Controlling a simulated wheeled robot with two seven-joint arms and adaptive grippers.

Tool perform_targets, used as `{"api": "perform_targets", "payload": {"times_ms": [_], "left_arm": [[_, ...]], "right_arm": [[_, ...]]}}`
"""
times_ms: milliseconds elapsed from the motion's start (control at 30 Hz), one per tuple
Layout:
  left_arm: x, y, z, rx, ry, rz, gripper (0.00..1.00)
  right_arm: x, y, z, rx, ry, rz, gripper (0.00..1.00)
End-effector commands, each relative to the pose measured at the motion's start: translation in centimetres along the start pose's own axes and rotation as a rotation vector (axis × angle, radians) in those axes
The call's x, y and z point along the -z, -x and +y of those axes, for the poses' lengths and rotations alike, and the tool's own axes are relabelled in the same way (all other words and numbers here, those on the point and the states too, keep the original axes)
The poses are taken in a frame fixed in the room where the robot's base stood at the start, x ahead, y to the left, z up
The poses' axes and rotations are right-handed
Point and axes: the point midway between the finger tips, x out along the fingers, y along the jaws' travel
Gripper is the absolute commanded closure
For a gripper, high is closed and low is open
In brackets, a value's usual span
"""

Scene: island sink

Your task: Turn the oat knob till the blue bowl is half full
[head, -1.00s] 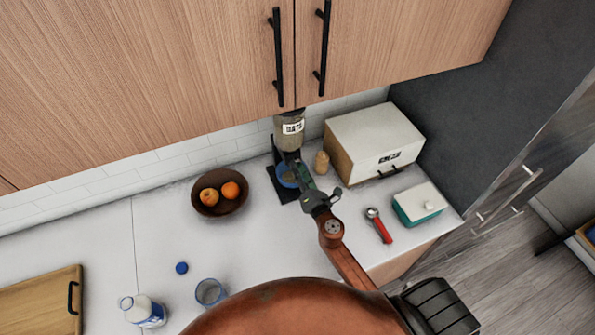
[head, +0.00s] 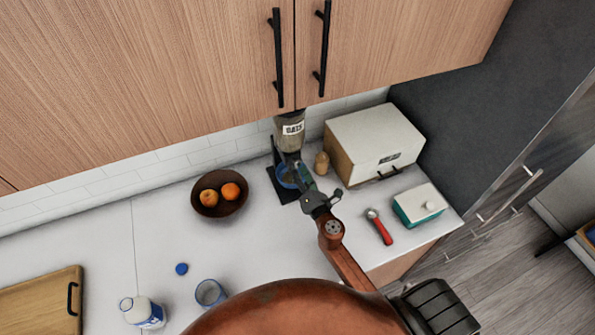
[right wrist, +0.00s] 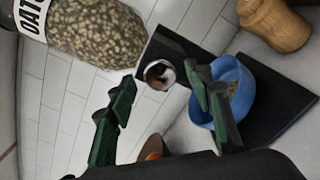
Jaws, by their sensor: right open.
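The oat dispenser (head: 289,140), a clear canister labelled OATS, stands at the wall under the cabinets. Its oat-filled canister (right wrist: 100,30) fills the upper left of the right wrist view. The blue bowl (right wrist: 238,112) sits on the dispenser's black base with some oats in it; their exact level is partly hidden by a finger. In the head view the bowl (head: 284,177) is partly covered. My right gripper (right wrist: 160,110) is open at the dispenser's front. A round pale part with a dark centre (right wrist: 159,74), possibly the knob, shows between its fingers. My left gripper is out of view.
A wooden shaker (head: 321,163) and a bread box (head: 372,143) stand right of the dispenser. A fruit bowl (head: 219,207) is left. A red-handled tool (head: 379,227) and a teal butter dish (head: 419,206) lie right. A glass (head: 210,292) and bottle (head: 143,311) stand in front.

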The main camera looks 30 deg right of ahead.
Motion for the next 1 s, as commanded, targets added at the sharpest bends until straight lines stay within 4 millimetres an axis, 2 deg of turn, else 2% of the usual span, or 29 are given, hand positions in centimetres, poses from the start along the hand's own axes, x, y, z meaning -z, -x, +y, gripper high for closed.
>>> {"api": "perform_targets", "payload": {"times_ms": [167, 267, 500, 1000], "left_arm": [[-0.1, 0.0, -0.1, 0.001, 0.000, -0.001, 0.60], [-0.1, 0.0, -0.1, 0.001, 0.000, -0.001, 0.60], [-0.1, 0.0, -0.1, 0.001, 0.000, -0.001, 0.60], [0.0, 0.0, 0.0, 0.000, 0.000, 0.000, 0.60]], "right_arm": [[0.0, 0.2, 0.0, 0.000, 0.000, 0.000, 0.53], [0.1, 1.1, -0.1, 0.002, -0.001, 0.001, 0.53], [0.0, 5.5, -0.1, 0.004, -0.005, -0.002, 0.53], [0.0, 7.5, 0.0, 0.001, 0.000, -0.001, 0.53]]}}
